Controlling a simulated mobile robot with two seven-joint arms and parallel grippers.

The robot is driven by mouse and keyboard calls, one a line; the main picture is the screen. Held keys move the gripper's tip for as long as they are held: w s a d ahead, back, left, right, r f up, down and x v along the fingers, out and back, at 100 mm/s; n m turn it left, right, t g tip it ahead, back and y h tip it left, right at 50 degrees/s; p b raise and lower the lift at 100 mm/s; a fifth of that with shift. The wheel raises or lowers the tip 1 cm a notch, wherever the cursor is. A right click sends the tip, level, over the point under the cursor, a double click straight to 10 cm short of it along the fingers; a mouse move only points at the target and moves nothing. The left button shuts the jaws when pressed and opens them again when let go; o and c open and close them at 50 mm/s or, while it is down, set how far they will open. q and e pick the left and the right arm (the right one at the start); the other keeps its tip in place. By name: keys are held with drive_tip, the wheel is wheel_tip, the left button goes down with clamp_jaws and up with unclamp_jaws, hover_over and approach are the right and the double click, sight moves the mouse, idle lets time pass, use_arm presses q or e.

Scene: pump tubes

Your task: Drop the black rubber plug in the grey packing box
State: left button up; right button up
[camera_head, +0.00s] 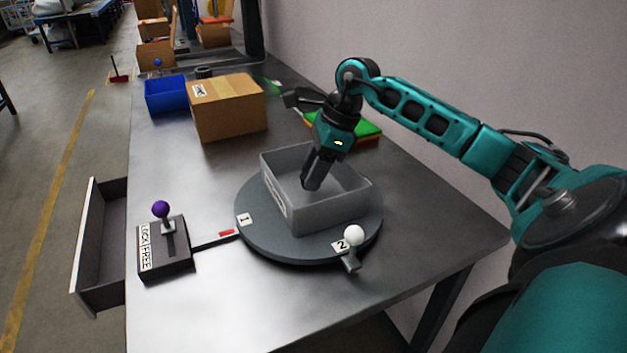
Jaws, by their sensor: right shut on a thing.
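The grey packing box (289,203) is open at the top and stands on a round dark turntable (268,247). My right gripper (312,184) points down into the box from above, its dark fingers inside the box's outline. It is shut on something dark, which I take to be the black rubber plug. The plug does not show apart from the fingers, and I cannot tell how far it is above the box floor. My left gripper is not in view.
A lock/free lever with a purple knob (160,209) stands left of the turntable, near an open drawer (88,248). A white-knobbed handle (354,236) is at the turntable's front. A cardboard box (230,108) and blue bin (166,95) stand behind. The table's front is clear.

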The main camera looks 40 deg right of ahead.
drive_tip(key=shift+f, duration=1.1)
drive_tip(key=shift+f+b, duration=0.25)
drive_tip(key=shift+b, duration=0.05)
drive_tip(key=o, duration=1)
drive_tip(key=shift+r, duration=0.1)
drive_tip(key=p+v, duration=0.1)
drive_tip(key=v, duration=1.1)
drive_tip(key=shift+r+p, duration=0.2)
drive_tip(key=shift+p, duration=0.15)
